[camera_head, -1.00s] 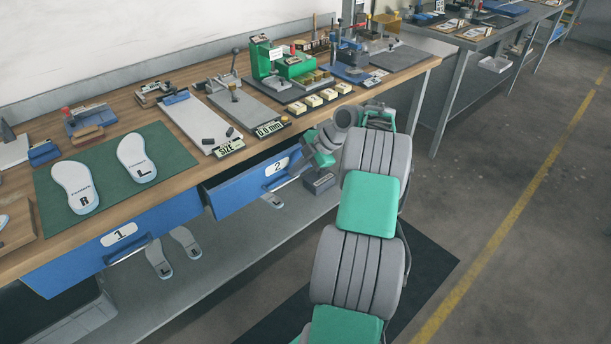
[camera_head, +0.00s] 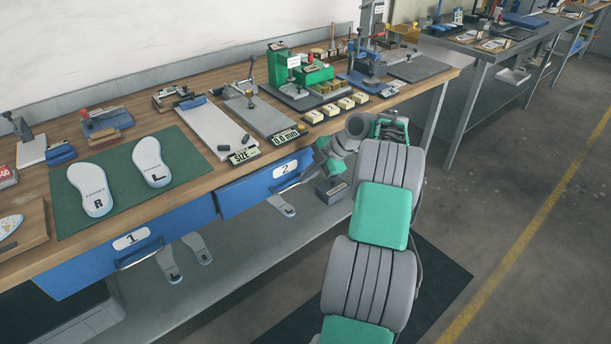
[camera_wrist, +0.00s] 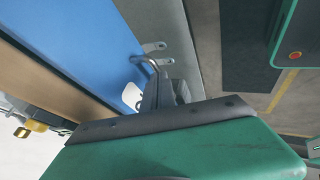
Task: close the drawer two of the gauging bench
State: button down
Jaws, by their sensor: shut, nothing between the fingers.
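Drawer two (camera_head: 244,192) of the gauging bench (camera_head: 228,172) has a blue front with a white "2" label. In the head view its front sits under the bench top, about in line with drawer one, with no open gap seen above it. In the wrist view the blue front (camera_wrist: 88,35) runs down the left, with its bar handle (camera_wrist: 147,64) near the middle. My gripper (camera_wrist: 165,92) is shut and empty, close to the handle; I cannot tell whether they touch.
Drawer one (camera_head: 95,262), blue and labelled "1", is at the left. The bench top holds a green mat (camera_head: 195,160) with two insoles, gauges and a green press (camera_head: 284,68). Insoles lie on the lower shelf (camera_head: 225,262). The floor at right is clear.

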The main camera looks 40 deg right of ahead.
jog(key=s+f+p+v, duration=0.1)
jog(key=s+p+v, duration=0.1)
jog(key=v, duration=0.9)
jog(key=s+d+f+m+t+h+b, duration=0.1)
jog(key=s+d+f+m+b, duration=0.1)
jog(key=s+f+b, duration=0.6)
jog(key=s+d+f+m+t+b, duration=0.1)
jog(key=s+f+m+b, duration=0.15)
jog(key=f+b, duration=0.85)
jog(key=w+d+r+m+t+h+p, duration=0.2)
jog(key=w+r+m+t, duration=0.25)
jog(key=m, duration=1.05)
jog(key=w+d+r+m+t+h+p, duration=0.1)
jog(key=w+r+m+t+p, duration=0.4)
jog(key=m, duration=1)
jog(key=w+b, duration=0.4)
jog(key=w, duration=0.6)
jog(key=shift+w+a+t, duration=0.2)
jog(key=shift+w+t, duration=0.2)
jog(key=shift+t, duration=0.05)
